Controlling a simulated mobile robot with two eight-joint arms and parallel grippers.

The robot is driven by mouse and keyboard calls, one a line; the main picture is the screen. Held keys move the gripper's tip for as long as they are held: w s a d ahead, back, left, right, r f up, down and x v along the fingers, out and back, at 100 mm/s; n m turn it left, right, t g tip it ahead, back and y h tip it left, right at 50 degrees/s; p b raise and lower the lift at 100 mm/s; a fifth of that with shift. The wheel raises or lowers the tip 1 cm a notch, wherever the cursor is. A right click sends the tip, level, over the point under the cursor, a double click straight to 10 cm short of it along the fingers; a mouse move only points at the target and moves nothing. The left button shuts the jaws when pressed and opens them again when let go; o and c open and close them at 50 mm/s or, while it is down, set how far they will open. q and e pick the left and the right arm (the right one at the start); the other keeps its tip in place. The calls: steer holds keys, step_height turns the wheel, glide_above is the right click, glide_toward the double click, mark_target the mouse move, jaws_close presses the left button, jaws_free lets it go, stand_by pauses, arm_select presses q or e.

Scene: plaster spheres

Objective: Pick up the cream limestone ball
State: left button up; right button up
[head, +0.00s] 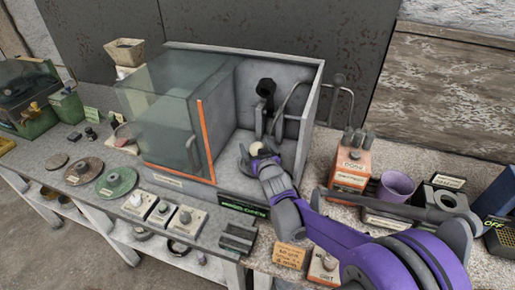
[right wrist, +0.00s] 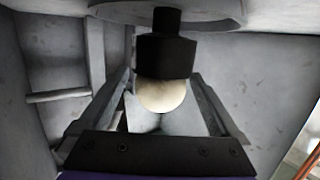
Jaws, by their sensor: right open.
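The cream limestone ball (head: 256,148) is inside the grey open-fronted cabinet (head: 314,85). In the right wrist view the ball (right wrist: 162,97) shows below a black stepped cylinder (right wrist: 166,55), which covers its top. My right gripper (head: 258,156) reaches into the cabinet from the front right, at the ball. In the right wrist view its two fingers (right wrist: 160,98) stand apart, one on each side of the ball, with gaps visible. I cannot tell how deep the ball sits between them. My left gripper is not in view.
The cabinet's glass door (head: 165,110) with an orange edge stands at the left of the opening. A bent grey pipe (head: 290,100) is behind my gripper. An orange-and-white box (head: 350,165) and a purple cup (head: 396,186) stand right of the cabinet, near my arm.

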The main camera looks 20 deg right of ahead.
steer(key=shift+w+f, duration=0.25)
steer(key=shift+w, duration=0.7)
steer(key=shift+c, duration=0.2)
jaws_close()
steer(key=shift+r, duration=0.15)
